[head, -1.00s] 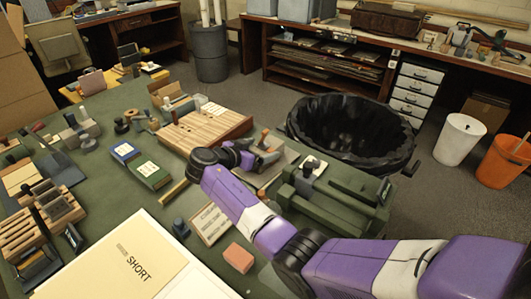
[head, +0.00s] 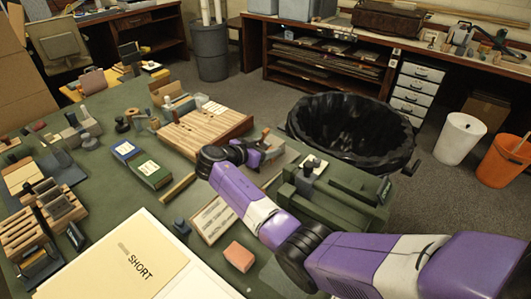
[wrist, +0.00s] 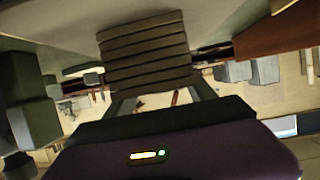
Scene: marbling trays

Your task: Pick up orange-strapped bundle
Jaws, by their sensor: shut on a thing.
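In the head view my gripper (head: 262,156) is over the back right of the green table, just right of the slatted wooden board. My arm and wrist hide most of its fingers. In the wrist view a grey-brown layered block (wrist: 148,48), which I take for the bundle, is directly ahead of my gripper, which is shut on it. No orange strap is clear on it in that view. A small orange piece (head: 265,133) shows just beyond my gripper in the head view; I cannot tell whether it belongs to the bundle.
The slatted wooden board (head: 205,128) lies left of my gripper. A green press-like block (head: 335,195) is to its right. Blue and green boxes (head: 150,172), a framed card (head: 213,218) and a pink block (head: 239,256) lie nearer. A black-lined bin (head: 350,130) stands beyond the table edge.

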